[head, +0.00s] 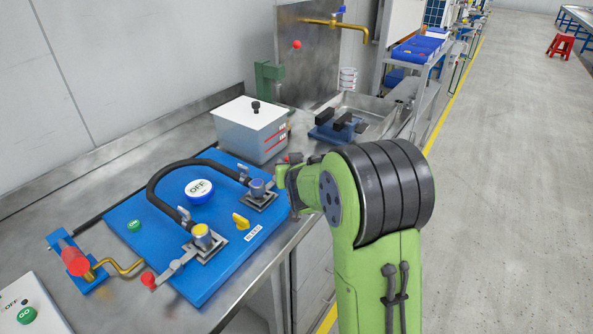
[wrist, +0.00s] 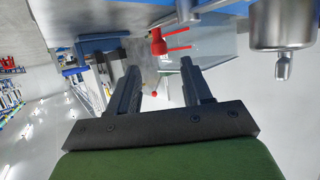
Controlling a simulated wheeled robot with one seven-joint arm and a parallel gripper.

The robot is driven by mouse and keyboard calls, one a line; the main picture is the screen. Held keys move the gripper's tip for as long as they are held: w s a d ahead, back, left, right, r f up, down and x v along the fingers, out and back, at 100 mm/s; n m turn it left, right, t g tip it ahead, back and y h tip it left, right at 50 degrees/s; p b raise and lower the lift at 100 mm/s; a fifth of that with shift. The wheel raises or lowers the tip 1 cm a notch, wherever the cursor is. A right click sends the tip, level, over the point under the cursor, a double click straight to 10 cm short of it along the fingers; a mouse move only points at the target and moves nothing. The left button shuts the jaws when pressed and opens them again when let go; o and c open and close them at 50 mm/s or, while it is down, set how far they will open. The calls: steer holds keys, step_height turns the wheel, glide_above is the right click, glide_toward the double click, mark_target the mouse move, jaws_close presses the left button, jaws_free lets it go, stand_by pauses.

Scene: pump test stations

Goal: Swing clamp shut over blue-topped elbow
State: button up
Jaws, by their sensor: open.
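The blue-topped elbow (head: 257,187) stands on a small metal plate at the right edge of the blue panel, on the far end of the black hose (head: 165,172). A red knob (wrist: 157,42) also shows past the fingertips in the wrist view. My gripper (head: 281,180) is beside the elbow, to its right; its fingers (wrist: 160,66) are apart with nothing between them. Whether they touch the clamp cannot be told.
A yellow-topped elbow (head: 202,235) with a red-knobbed clamp arm (head: 167,272) sits at the panel's near end. A white box (head: 250,130) stands behind.

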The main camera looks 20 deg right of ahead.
steer(key=p+v, duration=0.1)
steer(key=v, duration=0.9)
steer(key=shift+s, duration=0.2)
steer(key=s+a+n+g+y, duration=0.2)
steer(key=s+a+g, duration=0.2)
steer(key=s, duration=0.9)
steer(key=s+a+n+g+y, duration=0.1)
steer(key=s+a+g+y, duration=0.3)
steer(key=s, duration=0.8)
step_height(320, 180, up, 13)
steer(key=h+p, duration=0.2)
steer(key=p, duration=1)
steer(key=shift+s+a+t, duration=0.3)
steer(key=shift+s+a, duration=0.15)
steer(key=shift+f, duration=0.1)
